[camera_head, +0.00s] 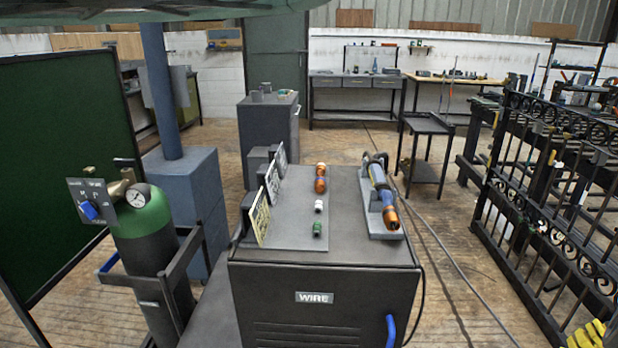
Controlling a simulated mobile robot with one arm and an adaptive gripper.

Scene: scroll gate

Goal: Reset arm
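My gripper is not in the head camera view, and no part of my arm can be made out for certain. A dark cabinet labelled WIRE (314,297) stands in the middle foreground. On its top, an orange and blue tool (382,190) lies in a grey cradle (377,233) at the right. Orange (320,184), white (318,206) and green (317,228) small pieces stand in a row on a grey plate. Upright cards (261,218) stand at the left of that plate.
A green gas cylinder (143,222) with a gauge stands on a cart at the left, before a green screen (60,150). A black scroll gate (545,200) stands at the right. Wooden floor (450,225) is open between the cabinet and the gate, with cables across it.

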